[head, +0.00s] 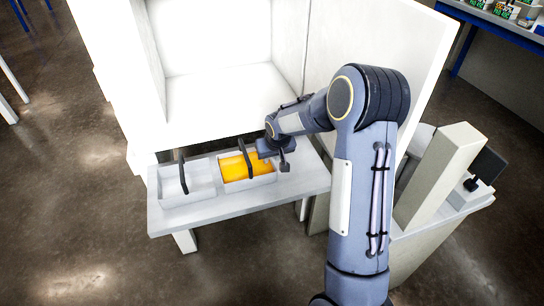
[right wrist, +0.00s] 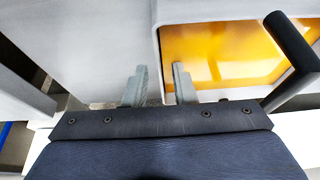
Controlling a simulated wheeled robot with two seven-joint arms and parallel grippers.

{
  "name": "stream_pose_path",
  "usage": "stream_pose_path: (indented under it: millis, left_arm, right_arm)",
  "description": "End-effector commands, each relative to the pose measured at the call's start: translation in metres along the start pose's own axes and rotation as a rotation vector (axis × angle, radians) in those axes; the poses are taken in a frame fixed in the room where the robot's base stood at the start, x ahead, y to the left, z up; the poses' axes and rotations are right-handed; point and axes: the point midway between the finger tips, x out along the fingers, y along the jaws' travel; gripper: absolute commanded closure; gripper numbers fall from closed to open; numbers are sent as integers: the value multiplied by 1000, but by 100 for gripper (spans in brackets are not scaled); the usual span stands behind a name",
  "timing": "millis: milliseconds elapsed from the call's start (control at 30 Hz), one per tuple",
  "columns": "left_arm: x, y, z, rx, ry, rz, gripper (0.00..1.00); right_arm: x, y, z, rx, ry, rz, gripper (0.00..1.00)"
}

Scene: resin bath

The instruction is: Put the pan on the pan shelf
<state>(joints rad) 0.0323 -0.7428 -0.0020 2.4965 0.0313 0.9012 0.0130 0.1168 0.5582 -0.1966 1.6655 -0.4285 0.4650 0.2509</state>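A pan with yellow-orange resin (head: 236,168) and a black handle stands on a low grey bench, at its right half. It also shows at the upper right of the right wrist view (right wrist: 215,50). A second pan (head: 188,196), pale and empty-looking with a black handle, stands to its left. My right gripper (head: 277,153) is at the right end of the resin pan. In the right wrist view its fingers (right wrist: 158,86) are apart, with nothing seen held between them. Whether they touch the pan is unclear. I cannot tell which surface is the pan shelf. My left gripper is not in view.
The low bench (head: 240,204) has a bare front strip. A white cabinet (head: 218,95) with an open bay stands behind it. A beige machine (head: 440,175) with a dark screen stands close on the right. Floor is clear at the left and front.

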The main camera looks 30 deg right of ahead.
Motion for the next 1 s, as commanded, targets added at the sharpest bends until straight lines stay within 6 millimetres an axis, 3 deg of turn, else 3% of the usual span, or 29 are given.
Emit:
stream_pose_path:
  millis: [333, 700, 1000]
  left_arm:
    - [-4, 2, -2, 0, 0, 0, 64]
    - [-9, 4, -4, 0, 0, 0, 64]
    - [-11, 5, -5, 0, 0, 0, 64]
  right_arm:
    - [-12, 0, -2, 0, 3, 0, 76]
    - [-89, 0, -3, 0, 4, -1, 76]
    - [-124, 0, 0, 2, 1, -5, 76]
